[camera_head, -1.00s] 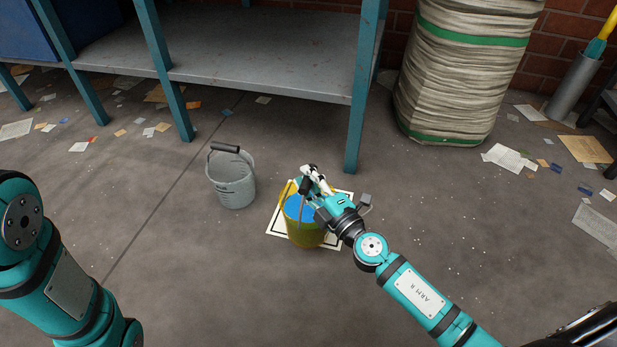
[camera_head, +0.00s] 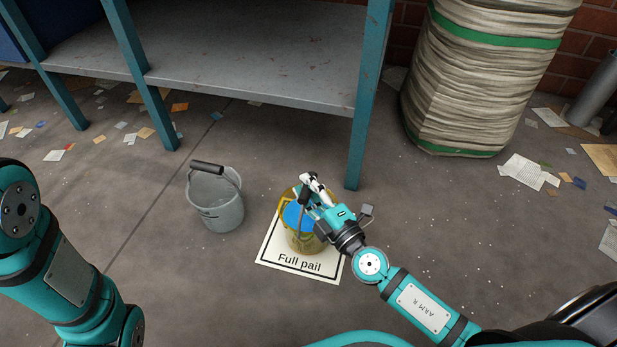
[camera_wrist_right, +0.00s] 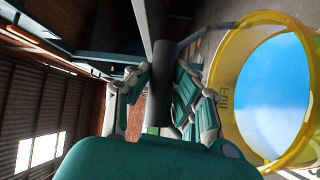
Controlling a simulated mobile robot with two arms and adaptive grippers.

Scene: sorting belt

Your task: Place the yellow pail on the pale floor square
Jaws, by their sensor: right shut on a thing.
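The yellow pail (camera_head: 301,242), filled with blue liquid, is upright over the pale floor square (camera_head: 275,262), which reads "Full pail" along its near edge. I cannot tell whether its base touches the square. My right gripper (camera_head: 308,186) is shut on the pail's raised handle, above the rim. In the right wrist view the fingers (camera_wrist_right: 162,92) close around the dark handle grip, and the yellow rim (camera_wrist_right: 222,112) with the blue surface shows at the right. My left arm shows at the left edge of the head view; its gripper is out of view.
A grey empty-looking bucket (camera_head: 218,208) stands left of the square. A shelf (camera_head: 250,62) with teal legs stands behind, one leg just beyond the pail. A strapped paper stack (camera_head: 480,85) stands at back right. Paper scraps litter the floor; the near floor is mostly clear.

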